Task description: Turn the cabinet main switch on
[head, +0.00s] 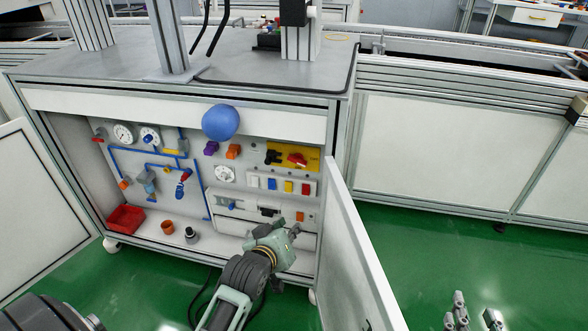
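The open cabinet (230,240) stands under a grey worktop, its inside panel facing me. A red rotary handle (297,159) sits on a yellow plate (312,153) at the panel's upper right and looks like the main switch. A black part is beside it on the left. I cannot read the switch position. My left gripper (292,231) is in front of the cabinet's lower right, below the switch and apart from it. Its finger opening is unclear. My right gripper (475,312) is low at the bottom right over the green floor, fingertips apart and nothing between them.
Open cabinet doors stand at left (40,215) and right (360,250); the right one is close to my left gripper. A blue ball (220,122) shows before the upper edge. Gauges, blue pipes, coloured buttons and a red bin (125,219) are inside. Floor at right is clear.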

